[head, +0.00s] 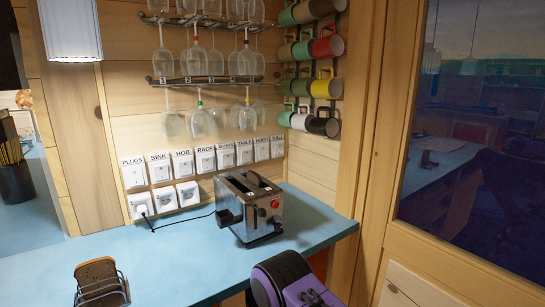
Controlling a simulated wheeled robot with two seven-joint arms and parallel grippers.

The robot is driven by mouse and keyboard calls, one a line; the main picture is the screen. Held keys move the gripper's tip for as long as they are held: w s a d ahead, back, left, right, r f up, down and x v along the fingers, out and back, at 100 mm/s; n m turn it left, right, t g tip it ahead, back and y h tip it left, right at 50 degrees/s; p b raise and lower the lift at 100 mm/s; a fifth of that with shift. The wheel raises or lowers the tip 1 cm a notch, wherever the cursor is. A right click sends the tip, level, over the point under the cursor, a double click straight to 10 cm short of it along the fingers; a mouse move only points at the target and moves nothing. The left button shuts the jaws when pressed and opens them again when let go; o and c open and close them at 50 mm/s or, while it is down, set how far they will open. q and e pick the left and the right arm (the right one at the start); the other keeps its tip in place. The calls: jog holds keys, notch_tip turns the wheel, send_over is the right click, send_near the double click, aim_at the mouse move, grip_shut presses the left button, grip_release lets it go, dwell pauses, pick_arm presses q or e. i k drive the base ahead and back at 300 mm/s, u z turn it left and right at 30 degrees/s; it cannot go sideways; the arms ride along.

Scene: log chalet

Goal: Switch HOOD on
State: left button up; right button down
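The labelled wall switches sit in a row of white plates above the blue counter. The HOOD switch (262,150) is near the right end of the upper row, between the TABLE switch (244,154) and the last plate (277,147). Its label is small, and I cannot tell whether its rocker is on or off. A purple and black part of my arm shows at the bottom centre, below and apart from the switches. No gripper fingers are visible.
A metal toaster (249,205) stands on the blue counter (180,262) in front of the switches, its black cord running left to a socket (141,204). Glasses (200,122) hang above; mugs (325,88) hang at right.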

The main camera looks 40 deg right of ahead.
aim_at(263, 151)
jog(key=u, duration=2.2)
jog(key=k, duration=1.25)
jog(key=z, duration=2.25)
jog(key=i, duration=0.4)
jog(key=u, duration=0.05)
